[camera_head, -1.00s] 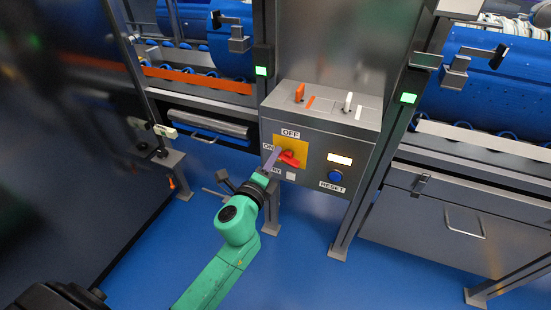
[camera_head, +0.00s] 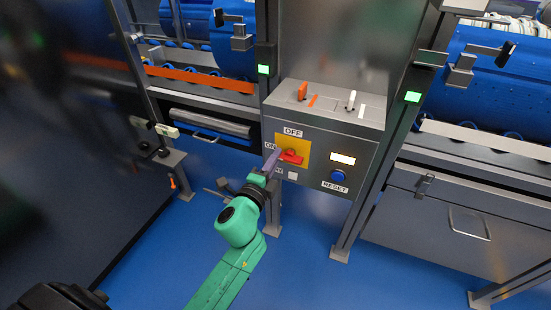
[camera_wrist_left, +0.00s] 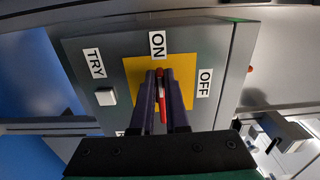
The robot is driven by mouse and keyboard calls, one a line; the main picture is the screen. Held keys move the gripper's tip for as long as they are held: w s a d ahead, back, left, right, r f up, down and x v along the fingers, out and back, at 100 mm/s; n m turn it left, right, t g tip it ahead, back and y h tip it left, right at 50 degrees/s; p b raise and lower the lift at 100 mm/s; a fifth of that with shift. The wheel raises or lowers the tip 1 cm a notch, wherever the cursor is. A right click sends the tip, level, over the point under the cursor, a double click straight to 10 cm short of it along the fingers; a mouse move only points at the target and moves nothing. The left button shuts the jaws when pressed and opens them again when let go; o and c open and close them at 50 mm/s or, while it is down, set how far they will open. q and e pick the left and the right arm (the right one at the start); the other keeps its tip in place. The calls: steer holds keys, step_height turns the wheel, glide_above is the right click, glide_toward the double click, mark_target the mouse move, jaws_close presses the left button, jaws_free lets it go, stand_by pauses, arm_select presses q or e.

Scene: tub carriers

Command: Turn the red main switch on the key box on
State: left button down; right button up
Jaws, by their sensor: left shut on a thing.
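The grey key box (camera_head: 318,150) carries a yellow plate (camera_head: 305,144) with the red main switch (camera_head: 291,157) on it. OFF is above the plate and ON is at its left. The switch handle lies roughly level, in line with ON. In the left wrist view the red handle (camera_wrist_left: 161,92) sits between my two dark fingers, below the ON label (camera_wrist_left: 157,44). My left gripper (camera_head: 272,163) is shut on the handle and covers part of it. My right gripper is not in view.
A blue RESET button (camera_head: 338,177) and a lit panel (camera_head: 342,159) are right of the switch. An orange lever (camera_head: 302,91) and a white lever (camera_head: 351,100) stand on top of the box. A white button (camera_head: 293,176) is below the plate. Posts flank the box.

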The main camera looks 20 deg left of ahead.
arm_select(q)
steer(key=shift+f, duration=0.1)
steer(key=c, duration=0.9)
jaws_free()
steer(key=shift+s, duration=0.1)
steer(key=s+b, duration=0.1)
steer(key=s, duration=0.3)
steer(key=s+b, duration=0.1)
steer(key=s, duration=0.4)
steer(key=s+a+b, duration=0.1)
steer(key=s, duration=0.4)
steer(key=shift+s+b, duration=0.2)
steer(key=shift+b, duration=0.2)
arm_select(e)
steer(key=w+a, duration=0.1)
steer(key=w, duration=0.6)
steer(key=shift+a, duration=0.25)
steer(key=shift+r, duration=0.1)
